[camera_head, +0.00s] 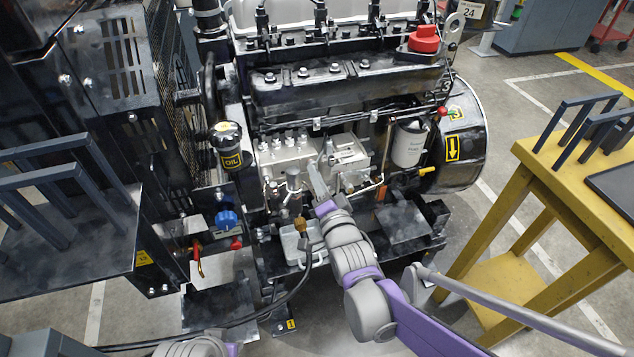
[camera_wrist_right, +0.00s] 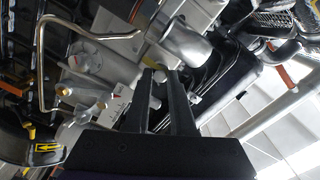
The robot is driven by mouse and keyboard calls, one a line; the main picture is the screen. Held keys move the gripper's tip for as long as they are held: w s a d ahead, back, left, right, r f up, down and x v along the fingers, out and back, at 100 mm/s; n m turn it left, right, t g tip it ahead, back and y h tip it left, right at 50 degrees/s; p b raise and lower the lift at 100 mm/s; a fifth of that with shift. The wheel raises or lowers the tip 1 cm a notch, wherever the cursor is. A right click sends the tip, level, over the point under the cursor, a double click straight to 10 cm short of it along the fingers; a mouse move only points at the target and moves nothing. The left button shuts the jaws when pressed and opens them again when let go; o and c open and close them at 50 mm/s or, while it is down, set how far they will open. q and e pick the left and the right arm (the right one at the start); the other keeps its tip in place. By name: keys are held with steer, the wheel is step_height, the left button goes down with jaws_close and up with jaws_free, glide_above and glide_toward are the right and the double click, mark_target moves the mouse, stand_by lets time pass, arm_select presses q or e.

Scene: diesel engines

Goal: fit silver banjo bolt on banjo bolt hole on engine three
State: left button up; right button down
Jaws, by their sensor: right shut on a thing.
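The engine (camera_head: 350,80) fills the middle of the head view, with a silver pump block (camera_head: 345,155) on its near side. My right gripper (camera_head: 313,170) reaches up to this block from below. In the right wrist view the two dark fingers (camera_wrist_right: 162,74) are closed on a small silver piece, which looks like the silver banjo bolt (camera_wrist_right: 160,75). A silver cylindrical part (camera_wrist_right: 182,48) is just beyond the fingertips. I cannot tell whether the bolt touches the engine. The banjo bolt hole cannot be made out. My left gripper is out of view.
A black hose (camera_head: 292,290) with a brass end (camera_head: 301,226) rises beside my right arm, near a pale tray (camera_head: 292,244). An oil filter (camera_head: 228,145) and white canister (camera_head: 410,143) flank the block. A yellow table (camera_head: 540,170) stands right.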

steer(key=shift+m, duration=0.7)
steer(key=c, duration=0.7)
jaws_free()
steer(key=shift+w, duration=0.1)
steer(key=shift+c, duration=0.3)
steer(key=n+p, duration=0.5)
steer(key=n, duration=0.8)
